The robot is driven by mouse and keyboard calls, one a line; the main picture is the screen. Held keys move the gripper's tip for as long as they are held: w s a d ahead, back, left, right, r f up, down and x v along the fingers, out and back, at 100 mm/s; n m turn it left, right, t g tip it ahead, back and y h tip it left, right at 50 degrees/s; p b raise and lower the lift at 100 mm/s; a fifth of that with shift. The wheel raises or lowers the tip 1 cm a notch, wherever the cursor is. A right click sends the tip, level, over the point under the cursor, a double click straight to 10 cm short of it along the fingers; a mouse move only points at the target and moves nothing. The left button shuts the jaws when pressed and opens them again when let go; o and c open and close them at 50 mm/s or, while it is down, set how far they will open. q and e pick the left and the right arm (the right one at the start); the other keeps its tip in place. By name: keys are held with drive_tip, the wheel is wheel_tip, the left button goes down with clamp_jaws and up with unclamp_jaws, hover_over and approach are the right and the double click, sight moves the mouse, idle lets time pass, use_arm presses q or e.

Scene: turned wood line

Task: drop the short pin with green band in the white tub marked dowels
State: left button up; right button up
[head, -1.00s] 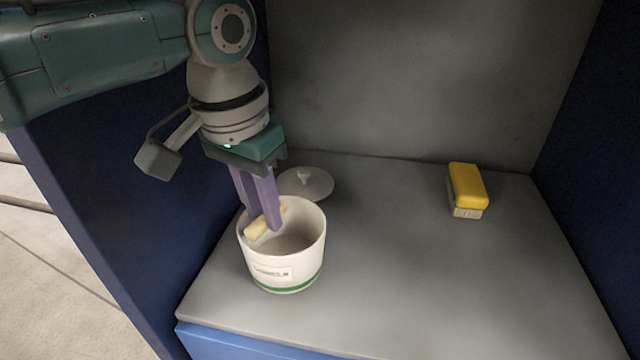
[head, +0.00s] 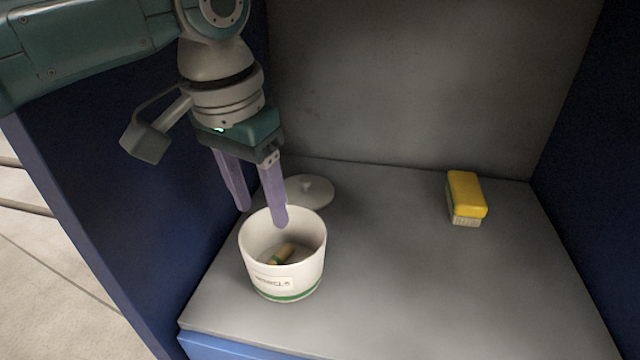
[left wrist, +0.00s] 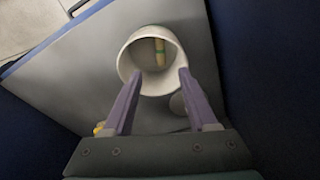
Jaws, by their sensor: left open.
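The white tub (head: 284,283) with a label and a green stripe near its base stands upright at the front left of the grey shelf. The short pin with green band (head: 282,255) lies inside it, on the bottom. The tub (left wrist: 126,66) and the pin (left wrist: 160,52) also show in the left wrist view. My left gripper (head: 262,218) is open and empty, its purple fingers apart above the tub's back left rim. Its fingers (left wrist: 147,76) frame the tub's near rim in the left wrist view. My right gripper is not in view.
A yellow brush (head: 466,197) stands at the back right. Blue side walls and a grey back wall enclose the shelf. The middle and right front are clear.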

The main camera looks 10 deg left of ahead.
use_arm(q)
wheel_tip(320, 180, up, 7)
drive_tip(key=s, duration=0.1)
drive_tip(key=shift+a+f+p, duration=0.15)
drive_tip(key=shift+a+p, duration=0.05)
drive_tip(key=shift+p, duration=0.2)
drive_tip(key=s+d+f+h+p, duration=0.1)
drive_tip(key=s+d+p, duration=0.15)
drive_tip(key=s, duration=0.35)
drive_tip(key=s+d+f+h+p, duration=0.1)
drive_tip(key=s+d+f+p, duration=0.15)
drive_tip(key=s, duration=0.25)
drive_tip(key=s+a+r+n+t+y+p, duration=0.1)
drive_tip(key=s+a+r+p, duration=0.2)
drive_tip(key=s+a, duration=0.3)
drive_tip(key=s+a+r+n+t+y+p, duration=0.1)
drive_tip(key=s+a+r+p, duration=0.2)
drive_tip(key=s, duration=0.5)
wheel_tip(320, 180, up, 37)
drive_tip(key=p, duration=3.6)
drive_tip(key=shift+w+a+p, duration=0.3)
drive_tip(key=shift+w+p, duration=0.05)
drive_tip(key=shift+w, duration=0.05)
